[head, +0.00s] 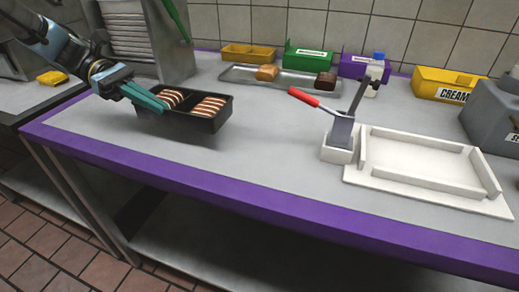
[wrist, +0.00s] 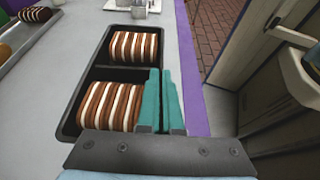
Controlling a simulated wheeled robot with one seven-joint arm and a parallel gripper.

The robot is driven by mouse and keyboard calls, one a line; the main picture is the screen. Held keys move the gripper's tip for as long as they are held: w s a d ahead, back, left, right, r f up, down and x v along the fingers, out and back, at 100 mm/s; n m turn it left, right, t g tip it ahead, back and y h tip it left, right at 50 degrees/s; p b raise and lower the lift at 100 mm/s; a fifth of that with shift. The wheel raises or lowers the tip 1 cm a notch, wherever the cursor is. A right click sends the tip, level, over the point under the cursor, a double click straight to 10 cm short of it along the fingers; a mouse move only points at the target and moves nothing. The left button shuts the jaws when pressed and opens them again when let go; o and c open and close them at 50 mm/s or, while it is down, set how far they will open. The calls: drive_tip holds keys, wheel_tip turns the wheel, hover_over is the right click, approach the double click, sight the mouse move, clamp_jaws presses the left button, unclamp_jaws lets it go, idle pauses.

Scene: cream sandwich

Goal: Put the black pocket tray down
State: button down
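The black pocket tray (head: 214,124) is over the left part of the table in the head view. Its two pockets each hold a brown-and-white striped piece (head: 209,106). In the wrist view the tray (wrist: 102,73) lies lengthwise, with one striped piece (wrist: 133,46) in the far pocket and one (wrist: 113,106) in the near pocket. My gripper (head: 152,101) has its teal fingers closed at the tray's side wall; in the wrist view the fingers (wrist: 162,100) straddle the rim. A shadow shows below the tray; it seems slightly above the table, but the gap is hard to judge.
The purple-edged table (head: 260,170) is clear in front of the tray. A red-handled press (head: 340,130) and white frame (head: 420,175) stand right. A metal tray (head: 295,84) and yellow (head: 248,52), green (head: 308,58) and purple (head: 362,66) bins line the back.

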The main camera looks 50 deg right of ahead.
sight(193, 113)
drive_tip(key=shift+w+d+f+b, duration=0.15)
drive_tip(key=shift+d+f+b, duration=0.2)
drive_tip(key=shift+f, duration=0.25)
drive_tip(key=s+d, duration=0.2)
drive_tip(key=s, duration=0.3)
drive_tip(key=s+d+p, duration=0.1)
drive_tip(key=s, duration=0.5)
drive_tip(key=s+d+p, duration=0.1)
drive_tip(key=s+d, duration=0.1)
drive_tip(key=s, duration=0.4)
drive_tip(key=shift+d, duration=0.35)
drive_tip(key=shift+f+p, duration=0.3)
drive_tip(key=shift+f, duration=1.45)
drive_tip(key=c, duration=1.1)
unclamp_jaws()
drive_tip(key=b+v, duration=0.1)
drive_tip(key=v, duration=1.1)
drive_tip(key=shift+w, duration=0.15)
